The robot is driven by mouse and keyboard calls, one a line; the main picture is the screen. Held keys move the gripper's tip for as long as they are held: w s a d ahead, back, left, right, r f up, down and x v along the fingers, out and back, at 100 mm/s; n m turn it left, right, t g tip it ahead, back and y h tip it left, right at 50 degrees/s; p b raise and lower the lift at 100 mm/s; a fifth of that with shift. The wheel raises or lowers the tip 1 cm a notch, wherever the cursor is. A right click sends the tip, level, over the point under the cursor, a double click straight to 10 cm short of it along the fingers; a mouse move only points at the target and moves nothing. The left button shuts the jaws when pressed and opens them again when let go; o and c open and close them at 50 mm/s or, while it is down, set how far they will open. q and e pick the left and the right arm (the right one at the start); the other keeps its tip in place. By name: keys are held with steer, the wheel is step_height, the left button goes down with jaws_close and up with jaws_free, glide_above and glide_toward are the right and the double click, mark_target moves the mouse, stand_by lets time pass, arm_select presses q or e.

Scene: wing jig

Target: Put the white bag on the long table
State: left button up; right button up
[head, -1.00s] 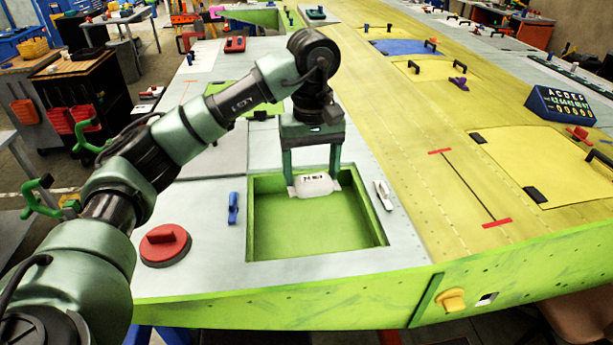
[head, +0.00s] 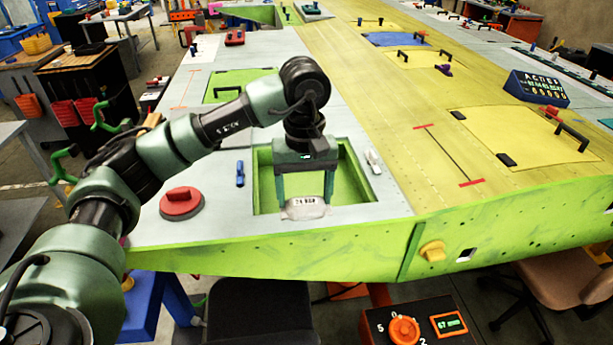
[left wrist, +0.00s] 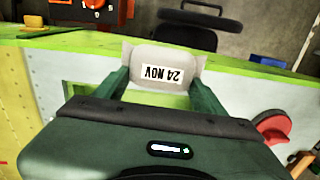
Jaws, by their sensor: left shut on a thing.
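Whether the bag touches any surface below is not clear. My right gripper is not in view.
A red round handle (head: 181,203) and a blue clip (head: 240,174) lie left of the opening; a white clip (head: 373,161) lies right of it. A dark chair (head: 258,310) and a box with an orange knob (head: 404,331) stand before the front edge.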

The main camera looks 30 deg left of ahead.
arm_select(q)
steer(key=s+d+f+m, duration=0.3)
steer(key=s+f, duration=0.5)
steer(key=f, duration=0.3)
steer(key=s+d+f+m, duration=0.3)
steer(key=s+f+m, duration=0.1)
steer(key=s+f, duration=0.4)
step_height(320, 180, down, 3)
steer(key=shift+s+d+r, duration=0.1)
steer(key=shift+s+d, duration=0.15)
steer(key=shift+s, duration=0.15)
steer(key=shift+a, duration=0.1)
